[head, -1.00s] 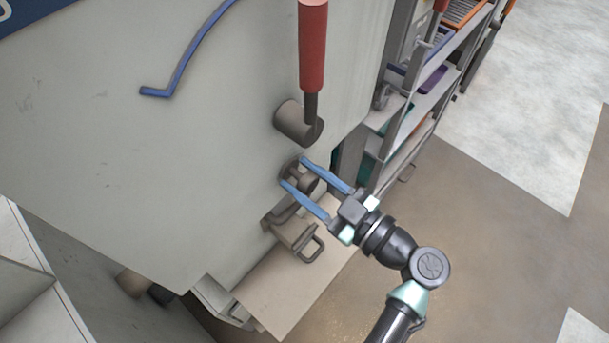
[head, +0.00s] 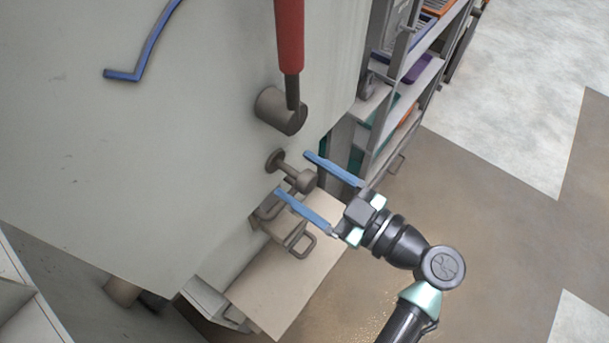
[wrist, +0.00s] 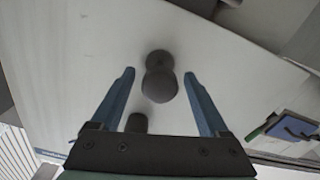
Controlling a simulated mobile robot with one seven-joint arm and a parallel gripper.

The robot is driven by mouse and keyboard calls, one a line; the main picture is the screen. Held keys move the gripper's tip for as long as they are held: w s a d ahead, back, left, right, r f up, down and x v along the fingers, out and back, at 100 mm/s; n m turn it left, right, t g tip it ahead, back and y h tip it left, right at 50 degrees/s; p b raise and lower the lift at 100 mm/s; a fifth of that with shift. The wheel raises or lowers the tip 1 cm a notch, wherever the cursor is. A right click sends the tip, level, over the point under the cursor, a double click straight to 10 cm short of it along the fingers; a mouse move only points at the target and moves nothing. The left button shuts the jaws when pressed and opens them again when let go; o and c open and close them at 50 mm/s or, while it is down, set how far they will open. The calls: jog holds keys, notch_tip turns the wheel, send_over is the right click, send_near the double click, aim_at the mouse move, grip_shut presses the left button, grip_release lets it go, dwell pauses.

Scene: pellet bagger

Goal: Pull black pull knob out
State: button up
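The black pull knob (head: 303,181) stands out from the pale machine panel on a short stem, with a round collar at the panel. In the head view it looks dark grey-brown. In the wrist view the knob (wrist: 160,86) lies between my two blue fingers, centred, with a gap on both sides. My gripper (head: 292,174) is open, its fingers on either side of the knob and not touching it. Nothing is held.
A red-handled lever (head: 289,40) on a round hub (head: 279,110) is just above the knob. A latch with a handle loop (head: 299,243) and a sloping chute (head: 285,290) are below. A shelf rack (head: 405,85) stands at the right. The floor at right is clear.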

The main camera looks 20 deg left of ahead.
dwell(0.3)
jog(key=b+v, duration=0.4)
jog(key=v, duration=0.9)
jog(key=shift+a+f, duration=0.1)
